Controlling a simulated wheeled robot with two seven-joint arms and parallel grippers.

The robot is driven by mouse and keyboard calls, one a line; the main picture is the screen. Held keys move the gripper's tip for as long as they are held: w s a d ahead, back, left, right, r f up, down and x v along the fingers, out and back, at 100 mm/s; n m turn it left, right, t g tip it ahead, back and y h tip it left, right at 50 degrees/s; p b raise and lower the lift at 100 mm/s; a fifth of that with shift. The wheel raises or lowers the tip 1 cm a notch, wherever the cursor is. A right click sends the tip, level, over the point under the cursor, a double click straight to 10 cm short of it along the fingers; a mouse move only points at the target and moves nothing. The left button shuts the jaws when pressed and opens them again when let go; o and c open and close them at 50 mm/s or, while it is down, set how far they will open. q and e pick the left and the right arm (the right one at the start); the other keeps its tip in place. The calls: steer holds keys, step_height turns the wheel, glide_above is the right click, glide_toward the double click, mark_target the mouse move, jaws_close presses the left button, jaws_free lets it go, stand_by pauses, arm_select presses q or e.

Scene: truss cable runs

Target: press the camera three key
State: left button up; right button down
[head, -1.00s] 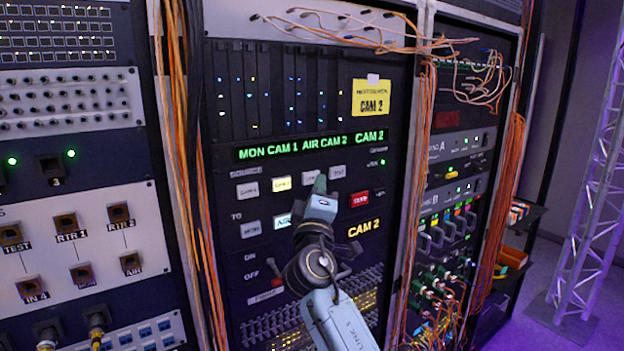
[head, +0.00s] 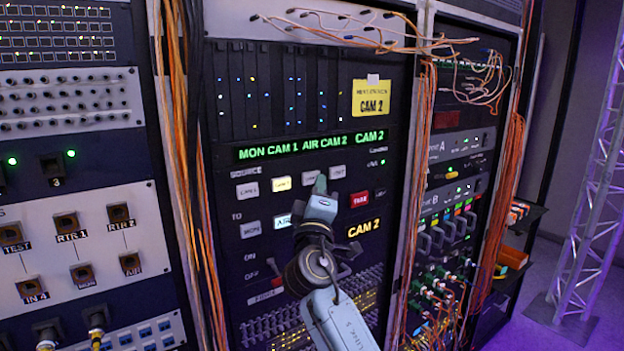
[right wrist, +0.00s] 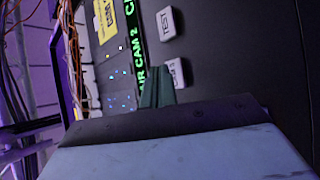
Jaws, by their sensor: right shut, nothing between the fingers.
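The camera three key (head: 309,178) is a pale key in the SOURCE row, between the lit CAM 2 key (head: 282,183) and the TEST key (head: 338,171). It is unlit. My right gripper (head: 320,185) is shut and empty, its greenish fingertips at the right edge of this key. In the right wrist view the fingers (right wrist: 156,88) point at the panel beside a partly hidden pale key (right wrist: 177,72); the TEST key (right wrist: 168,23) shows above it. I cannot tell whether the fingertips touch the key. My left gripper is out of view.
The display (head: 310,146) reads MON CAM 1, AIR CAM 2, CAM 2. A yellow note (head: 371,98) says CAM 2. The CAM 1 key (head: 247,189), lit AIR key (head: 284,221) and red key (head: 360,199) are close by. Orange cables (head: 180,150) hang beside the panel.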

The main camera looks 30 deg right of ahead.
stand_by(0.4)
steer(key=shift+w+b, duration=0.45)
steer(key=shift+w+b, duration=0.4)
steer(key=shift+w, duration=0.05)
stand_by(0.5)
steer(key=shift+s, duration=0.1)
steer(key=shift+s+p, duration=0.35)
steer(key=shift+s, duration=0.45)
steer(key=shift+s+d+p, duration=0.2)
steer(key=shift+s+p, duration=0.65)
steer(key=shift+s, duration=1.65)
